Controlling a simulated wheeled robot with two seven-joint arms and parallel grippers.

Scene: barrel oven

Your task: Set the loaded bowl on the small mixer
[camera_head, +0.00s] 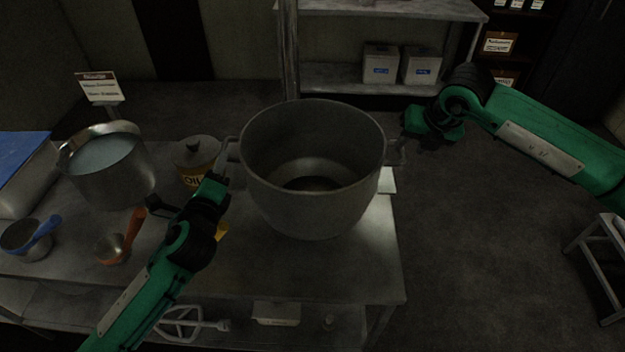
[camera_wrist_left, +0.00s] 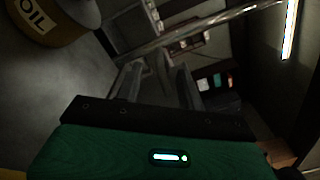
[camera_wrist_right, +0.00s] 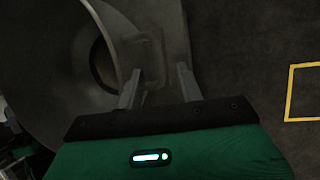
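A large grey metal bowl (camera_head: 312,190) with two side handles stands upright on the metal table (camera_head: 300,272). A dark patch shows at its bottom; I cannot tell what the load is. My left gripper (camera_head: 220,172) is at the bowl's left handle (camera_head: 230,150); in the left wrist view its fingers (camera_wrist_left: 157,82) are apart, with what looks like the handle between them. My right gripper (camera_head: 408,130) is at the right handle (camera_head: 397,152); in the right wrist view its fingers (camera_wrist_right: 158,85) stand apart around the handle (camera_wrist_right: 150,62). I cannot identify the small mixer.
An oil tin (camera_head: 195,160) stands just left of the bowl. Further left are a pot of pale content (camera_head: 108,165), an orange-handled scoop (camera_head: 115,246) and a blue-handled scoop (camera_head: 28,236). Open floor lies right of the table, with a light metal stand (camera_head: 600,255) at the right edge.

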